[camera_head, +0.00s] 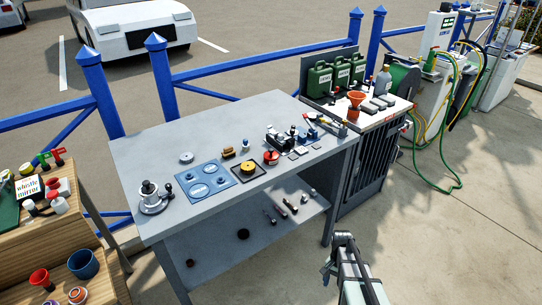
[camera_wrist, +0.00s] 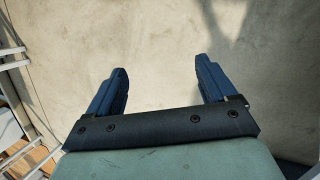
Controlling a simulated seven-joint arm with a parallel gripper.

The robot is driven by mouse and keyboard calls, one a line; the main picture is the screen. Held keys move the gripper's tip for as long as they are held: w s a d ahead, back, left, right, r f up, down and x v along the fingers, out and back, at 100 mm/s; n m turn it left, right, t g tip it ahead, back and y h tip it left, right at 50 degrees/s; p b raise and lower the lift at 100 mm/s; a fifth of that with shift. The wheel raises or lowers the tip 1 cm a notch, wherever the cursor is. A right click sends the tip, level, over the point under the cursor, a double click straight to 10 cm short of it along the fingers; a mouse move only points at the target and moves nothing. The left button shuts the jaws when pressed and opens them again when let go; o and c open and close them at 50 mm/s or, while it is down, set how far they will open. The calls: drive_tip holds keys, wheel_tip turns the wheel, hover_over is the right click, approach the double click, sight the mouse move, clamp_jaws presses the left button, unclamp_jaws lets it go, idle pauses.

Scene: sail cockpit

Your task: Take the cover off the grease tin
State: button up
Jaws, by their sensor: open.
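A round tin with a yellow top (camera_head: 247,167) sits on a black square tray (camera_head: 236,178) near the middle of the grey workbench. A smaller red round tin (camera_head: 271,157) stands just to its right. I cannot tell from the picture which of them is the grease tin. My gripper (camera_head: 340,240) is in front of the bench, to the right and well apart from both tins. In the wrist view my gripper (camera_wrist: 160,75) is open, with two blue fingers apart and only bare ground between them.
The workbench (camera_head: 265,110) also carries a winch (camera_head: 150,196) at the left, a blue mat (camera_head: 206,196), a grey disc (camera_head: 186,157) and several small tools. A lower shelf (camera_head: 245,268) holds small parts. A cabinet with green cans (camera_head: 320,80) adjoins at right. The back of the bench is clear.

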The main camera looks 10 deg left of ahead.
drive_tip(key=w+a+r+m+t, duration=0.2)
drive_tip(key=w+a+r+m, duration=0.15)
drive_tip(key=w+r, duration=1.4)
drive_tip(key=w+a+r+m+t, duration=0.1)
drive_tip(key=w+a+r+m, duration=0.1)
drive_tip(key=w+r, duration=0.65)
drive_tip(key=w+a+r+m+t, duration=0.1)
drive_tip(key=w+r+m, duration=0.3)
drive_tip(key=r, duration=0.7)
wheel_tip(320, 180, up, 15)
drive_tip(key=m, duration=0.3)
hover_over(271, 150)
drive_tip(key=shift+y, duration=0.4)
drive_tip(key=f, duration=1.3)
drive_tip(key=shift+w, duration=0.2)
drive_tip(key=shift+s, duration=0.1)
clamp_jaws()
